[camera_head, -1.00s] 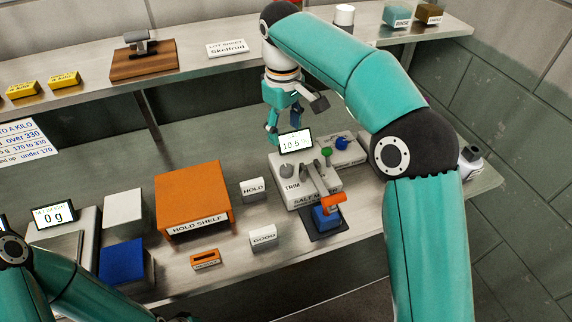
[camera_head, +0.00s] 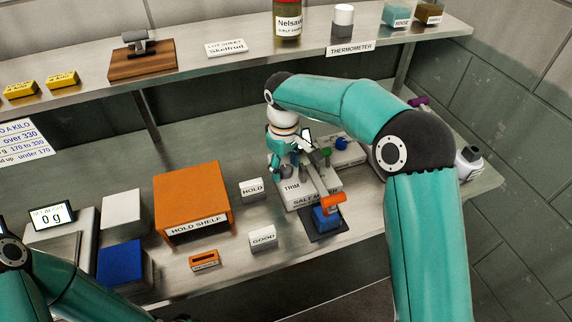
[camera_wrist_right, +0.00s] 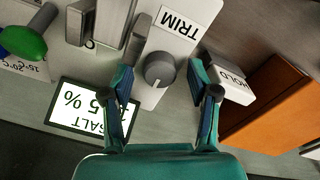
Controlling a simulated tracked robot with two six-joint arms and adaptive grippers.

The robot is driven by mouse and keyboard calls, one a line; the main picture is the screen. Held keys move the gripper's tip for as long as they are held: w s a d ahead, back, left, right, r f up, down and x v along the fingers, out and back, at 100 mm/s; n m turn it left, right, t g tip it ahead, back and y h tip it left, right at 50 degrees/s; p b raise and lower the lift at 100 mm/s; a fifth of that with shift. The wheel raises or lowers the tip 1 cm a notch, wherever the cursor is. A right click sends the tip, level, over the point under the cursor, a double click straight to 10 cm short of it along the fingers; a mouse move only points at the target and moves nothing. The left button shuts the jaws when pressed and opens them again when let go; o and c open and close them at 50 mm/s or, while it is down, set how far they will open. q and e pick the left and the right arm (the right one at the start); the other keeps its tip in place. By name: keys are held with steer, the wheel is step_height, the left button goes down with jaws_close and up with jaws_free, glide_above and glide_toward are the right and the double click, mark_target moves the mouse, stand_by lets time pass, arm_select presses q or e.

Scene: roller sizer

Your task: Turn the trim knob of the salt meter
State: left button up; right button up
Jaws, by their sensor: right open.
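The salt meter (camera_head: 322,195) is a pale box with a TRIM label, at the centre right of the bench in the head view. Its grey round trim knob (camera_wrist_right: 159,69) shows clearly in the right wrist view, beside the TRIM label. My right gripper (camera_wrist_right: 164,88) is open, with one fingertip on each side of the knob and gaps visible. In the head view my right gripper (camera_head: 290,165) is over the meter and hides the knob. The meter's display (camera_wrist_right: 92,108) shows SALT and a percent sign, partly covered by a finger. My left arm enters at lower left; its gripper is out of frame.
An orange hold shelf (camera_head: 190,195) and a HOLD block (camera_head: 253,190) stand left of the meter. A GOOD block (camera_head: 263,238) is in front. A green knob (camera_wrist_right: 22,42) and lever-like parts (camera_wrist_right: 112,22) sit near the gripper. A blue and orange piece (camera_head: 328,213) is at the meter's front.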

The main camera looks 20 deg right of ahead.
mark_target(285, 169)
jaws_close()
steer(key=shift+r+n+p, duration=0.15)
steer(key=shift+n+p, duration=0.45)
steer(key=shift+n, duration=0.6)
steer(key=n, duration=0.3)
steer(key=shift+p, duration=0.3)
jaws_free()
step_height(285, 169, up, 12)
steer(key=shift+s+f, duration=0.15)
steer(key=shift+f, duration=0.1)
